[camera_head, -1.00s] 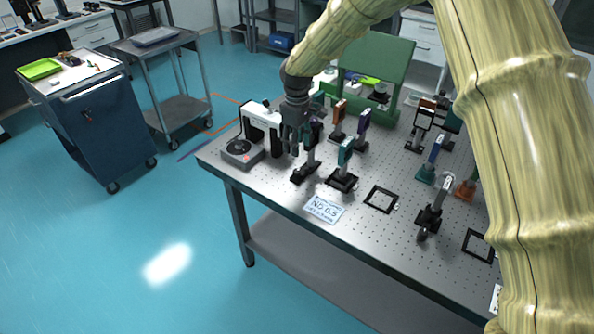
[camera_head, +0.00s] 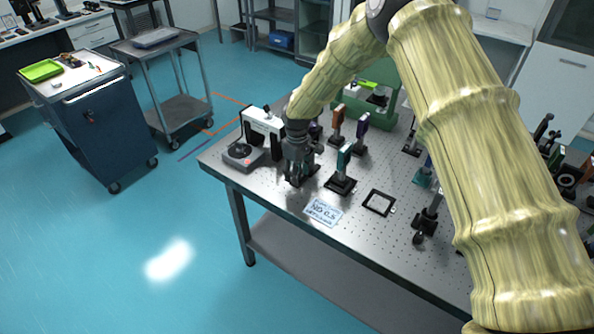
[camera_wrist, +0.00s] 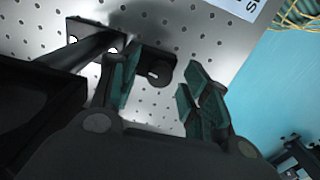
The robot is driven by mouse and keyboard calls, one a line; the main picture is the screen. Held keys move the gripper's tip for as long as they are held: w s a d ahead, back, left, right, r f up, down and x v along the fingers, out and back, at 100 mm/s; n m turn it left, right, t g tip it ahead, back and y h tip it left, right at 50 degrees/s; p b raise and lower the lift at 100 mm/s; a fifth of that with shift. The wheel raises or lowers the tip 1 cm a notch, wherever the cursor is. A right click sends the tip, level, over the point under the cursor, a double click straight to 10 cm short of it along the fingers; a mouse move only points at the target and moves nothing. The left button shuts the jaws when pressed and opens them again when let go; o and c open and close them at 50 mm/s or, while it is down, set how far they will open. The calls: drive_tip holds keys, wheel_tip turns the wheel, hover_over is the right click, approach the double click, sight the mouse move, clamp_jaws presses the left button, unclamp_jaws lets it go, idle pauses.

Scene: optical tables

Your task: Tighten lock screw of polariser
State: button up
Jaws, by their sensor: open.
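My gripper (camera_head: 294,180) is low over a dark post mount near the front left of the optical table. It hides most of that mount in the head view. In the wrist view my gripper (camera_wrist: 160,88) is open, its teal-padded fingers apart. A small black block with a round knob (camera_wrist: 161,72), which looks like the lock screw, shows between and beyond the fingertips. The fingers do not visibly grip it. A dark post (camera_wrist: 70,62) slants in from the left beside the left finger. I cannot read which optic is the polariser.
A teal optic on a black base (camera_head: 342,168) stands close to the right of my gripper. A white and black instrument (camera_head: 262,128) stands to the left. A label card (camera_head: 322,212) and an empty black square frame (camera_head: 379,202) lie on the table (camera_head: 345,236).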

drive_tip(key=shift+f, duration=0.15)
clamp_jaws()
drive_tip(key=shift+f+n+b, duration=0.1)
drive_tip(key=shift+n+b, duration=0.4)
drive_tip(key=shift+n, duration=0.6)
unclamp_jaws()
